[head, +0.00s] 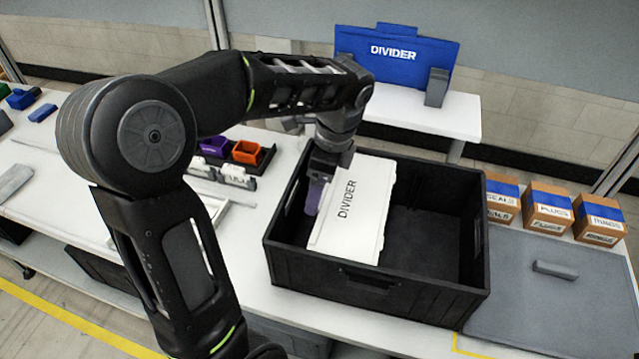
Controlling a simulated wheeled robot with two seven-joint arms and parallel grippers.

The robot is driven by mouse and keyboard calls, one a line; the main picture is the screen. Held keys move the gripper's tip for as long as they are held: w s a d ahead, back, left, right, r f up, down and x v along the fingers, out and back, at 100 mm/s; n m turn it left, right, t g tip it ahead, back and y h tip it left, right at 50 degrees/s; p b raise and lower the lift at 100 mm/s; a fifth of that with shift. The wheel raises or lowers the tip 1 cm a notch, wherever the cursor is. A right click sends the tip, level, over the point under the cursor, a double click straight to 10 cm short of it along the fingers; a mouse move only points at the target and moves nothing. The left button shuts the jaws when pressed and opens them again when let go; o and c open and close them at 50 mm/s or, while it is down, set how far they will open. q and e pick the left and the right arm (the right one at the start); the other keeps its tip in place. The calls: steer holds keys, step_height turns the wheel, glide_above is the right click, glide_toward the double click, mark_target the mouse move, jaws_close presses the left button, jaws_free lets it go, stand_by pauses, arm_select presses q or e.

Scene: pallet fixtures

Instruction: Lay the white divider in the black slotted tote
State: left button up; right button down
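The white divider (365,215), marked "DIVIDER", is inside the black slotted tote (375,283), in its left half with its printed face up. It looks tilted; I cannot tell whether it rests on the floor or in slots. My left gripper (316,198) reaches down into the tote at the divider's upper left edge. A purple finger shows beside that edge. The other finger is hidden, so I cannot tell whether it grips the divider. My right gripper is not in view.
A blue divider (395,58) stands on a white side table (420,110) behind a grey block (437,87). Several labelled cardboard boxes (548,208) and a grey mat (540,310) lie right of the tote. Purple (214,146) and orange (247,152) bins stand left. The tote's right half is empty.

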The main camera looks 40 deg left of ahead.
arm_select(q)
steer(key=shift+f, duration=0.5)
steer(key=o, duration=1.6)
steer(key=shift+o, duration=0.2)
steer(key=shift+r, duration=0.7)
steer(key=shift+w+r, duration=0.1)
steer(key=shift+r, duration=0.25)
steer(key=r, duration=0.2)
steer(key=d+r, duration=0.1)
steer(key=r, duration=0.1)
steer(key=shift+w+r, duration=0.1)
steer(key=shift+r, duration=0.05)
step_height(320, 180, up, 2)
steer(key=shift+d+r+p, duration=0.1)
steer(key=shift+r+p, duration=0.1)
steer(key=shift+p, duration=0.6)
steer(key=shift+f, duration=0.1)
